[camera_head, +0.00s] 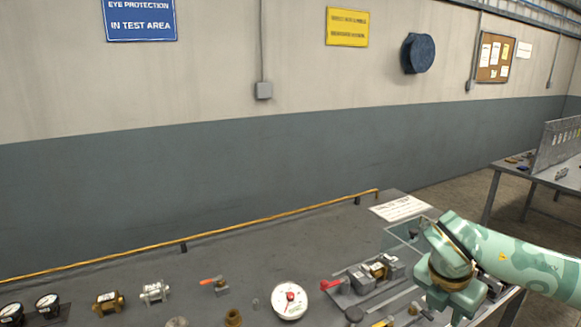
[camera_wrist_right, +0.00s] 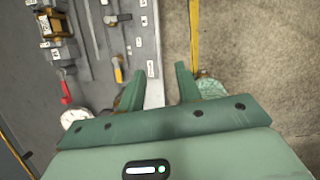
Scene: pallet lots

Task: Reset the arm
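My right arm (camera_head: 510,262) comes in from the right in the head view, over the right end of the grey bench. Its wrist bends down at the bench's edge, and the fingertips are hidden there. In the right wrist view my right gripper (camera_wrist_right: 160,88) shows two green fingers standing apart with nothing between them. The gripper is above the bench's pale edge (camera_wrist_right: 152,50), with floor to the right. My left arm and left gripper are in neither view.
The bench (camera_head: 330,235) carries a white round gauge (camera_head: 289,300), a red-handled valve fixture (camera_head: 362,280), brass fittings (camera_head: 108,302) and dark gauges (camera_head: 46,305). A yellow pipe (camera_head: 240,229) runs along its back. Another table (camera_head: 545,178) stands at far right.

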